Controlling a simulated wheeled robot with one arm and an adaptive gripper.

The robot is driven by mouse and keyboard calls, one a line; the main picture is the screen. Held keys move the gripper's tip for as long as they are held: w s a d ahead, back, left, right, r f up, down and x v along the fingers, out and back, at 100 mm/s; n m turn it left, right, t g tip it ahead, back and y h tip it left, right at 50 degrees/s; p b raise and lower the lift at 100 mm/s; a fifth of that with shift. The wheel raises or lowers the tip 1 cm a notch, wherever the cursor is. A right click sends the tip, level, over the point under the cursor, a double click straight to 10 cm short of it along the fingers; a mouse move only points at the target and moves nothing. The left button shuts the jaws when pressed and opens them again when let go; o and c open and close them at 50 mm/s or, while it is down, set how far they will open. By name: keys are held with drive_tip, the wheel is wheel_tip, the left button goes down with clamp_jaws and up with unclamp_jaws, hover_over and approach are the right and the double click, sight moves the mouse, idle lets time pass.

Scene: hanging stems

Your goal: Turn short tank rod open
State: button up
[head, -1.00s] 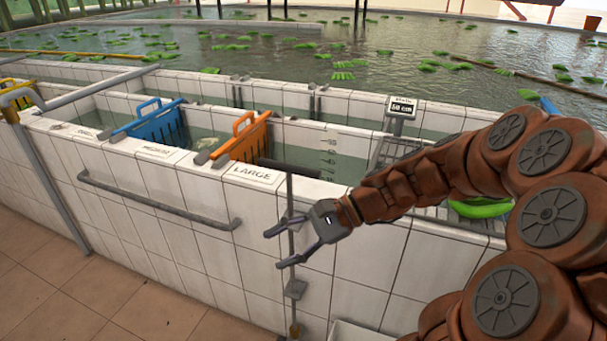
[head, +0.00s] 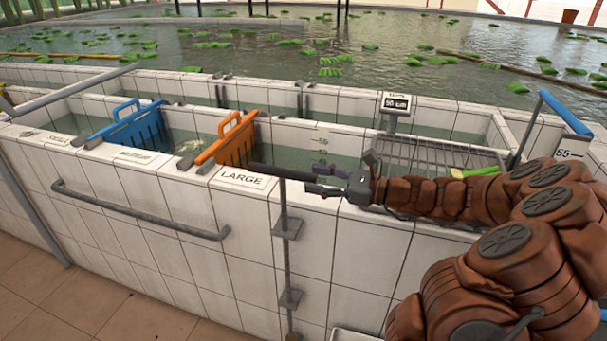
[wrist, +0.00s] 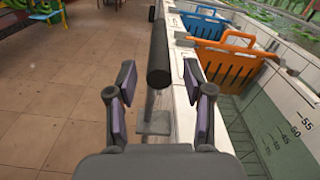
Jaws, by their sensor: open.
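The tank rod is a thin grey upright rod (head: 287,255) on the tiled wall's outer face, right of the LARGE label. Its dark cylindrical handle (head: 280,173) lies sideways at the top. In the wrist view the handle (wrist: 158,50) points away from me, with its near end between my fingertips. My gripper (head: 312,180) is open at the handle's right end, one finger on each side with gaps. I cannot tell how far the fingers overlap the handle. A bracket plate (wrist: 153,123) shows below it.
An orange basket-like divider (head: 237,141) and a blue one (head: 130,127) stand in the tank left of the handle. A grey rail (head: 140,211) runs along the wall.

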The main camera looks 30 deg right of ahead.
sight(286, 173)
drive_tip(key=shift+x, duration=1.75)
clamp_jaws()
